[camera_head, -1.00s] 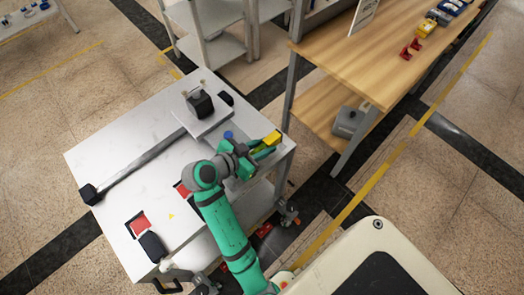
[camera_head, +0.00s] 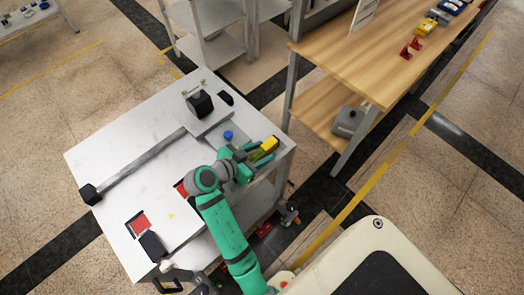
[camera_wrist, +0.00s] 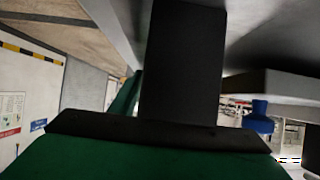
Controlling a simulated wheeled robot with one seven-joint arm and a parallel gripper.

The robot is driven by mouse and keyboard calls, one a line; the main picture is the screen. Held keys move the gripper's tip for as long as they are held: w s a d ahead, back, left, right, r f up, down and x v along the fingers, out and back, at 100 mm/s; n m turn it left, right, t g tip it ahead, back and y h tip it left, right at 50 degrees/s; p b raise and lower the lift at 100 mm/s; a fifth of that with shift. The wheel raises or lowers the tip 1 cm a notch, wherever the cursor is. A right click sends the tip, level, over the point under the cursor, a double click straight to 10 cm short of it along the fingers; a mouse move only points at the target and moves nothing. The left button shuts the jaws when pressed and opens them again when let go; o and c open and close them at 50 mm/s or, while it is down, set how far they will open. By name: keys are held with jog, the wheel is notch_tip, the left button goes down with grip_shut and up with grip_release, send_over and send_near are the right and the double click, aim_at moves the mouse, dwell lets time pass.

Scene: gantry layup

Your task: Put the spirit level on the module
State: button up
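The spirit level (camera_head: 270,144), a short yellow piece, is at my gripper (camera_head: 258,152) over the right edge of the white table. The fingers appear closed around it, with its yellow end sticking out. In the wrist view a dark finger (camera_wrist: 183,65) fills the middle and the level cannot be made out. The module appears to be the long grey bar (camera_head: 145,160) with black end blocks, lying diagonally on the table to the left of my gripper. The level is apart from it.
A blue knob (camera_head: 228,135) stands on the table (camera_head: 110,140) near my gripper; it also shows in the wrist view (camera_wrist: 259,115). A black motor block (camera_head: 199,103) sits at the bar's far end. A wooden bench (camera_head: 375,65) stands at right.

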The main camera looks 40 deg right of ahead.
jog(key=shift+r, duration=0.1)
jog(key=shift+a+r, duration=0.2)
jog(key=shift+a, duration=0.05)
jog(key=v, duration=1.1)
jog(key=shift+s+a+r, duration=0.1)
jog(key=shift+a, duration=0.1)
